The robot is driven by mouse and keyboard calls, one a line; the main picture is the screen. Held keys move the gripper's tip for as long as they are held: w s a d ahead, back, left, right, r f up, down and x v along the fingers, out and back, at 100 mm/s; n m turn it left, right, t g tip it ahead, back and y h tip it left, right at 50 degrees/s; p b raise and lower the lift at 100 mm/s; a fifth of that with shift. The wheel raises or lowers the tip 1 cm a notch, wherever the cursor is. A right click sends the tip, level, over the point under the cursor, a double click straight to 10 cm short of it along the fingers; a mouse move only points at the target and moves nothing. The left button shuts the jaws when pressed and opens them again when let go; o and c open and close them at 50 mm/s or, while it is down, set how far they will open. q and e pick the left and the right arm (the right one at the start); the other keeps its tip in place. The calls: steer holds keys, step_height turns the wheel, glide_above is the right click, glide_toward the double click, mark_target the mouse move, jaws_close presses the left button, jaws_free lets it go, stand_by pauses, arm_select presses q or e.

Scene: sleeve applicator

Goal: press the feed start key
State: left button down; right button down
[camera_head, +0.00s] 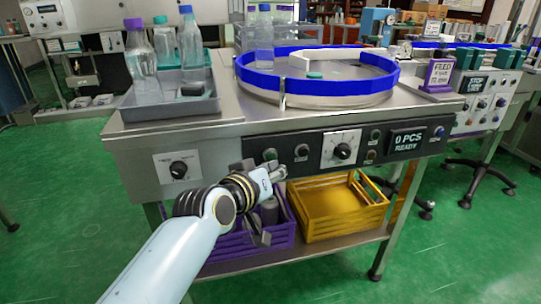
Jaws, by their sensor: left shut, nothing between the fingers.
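The feed machine's black control panel (322,166) runs along the front of the steel bench. It carries a green round button (270,154) at its left end, a dark round button (302,151), a dial (343,150), two small buttons or lamps, a display (408,140) reading "0 PCS READY" and a blue knob (439,132). The key labels are too small to read, so I cannot tell which is feed start. My left gripper (278,173) is shut and empty, just below the green button in the picture; contact cannot be told. My right gripper is out of view.
A blue-rimmed round feeder (318,101) and a grey tray (172,106) with several bottles stand on the bench. A purple crate (222,243) and a yellow crate (345,226) sit on the lower shelf. Another machine (487,103) stands at right. Green floor is open in front.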

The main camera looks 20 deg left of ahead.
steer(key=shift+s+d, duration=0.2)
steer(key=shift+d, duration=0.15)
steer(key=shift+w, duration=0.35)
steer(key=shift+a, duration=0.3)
arm_select(q)
steer(key=shift+w, duration=0.1)
steer(key=shift+w+a, duration=0.25)
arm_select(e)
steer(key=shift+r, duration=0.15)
arm_select(q)
steer(key=shift+w, duration=0.1)
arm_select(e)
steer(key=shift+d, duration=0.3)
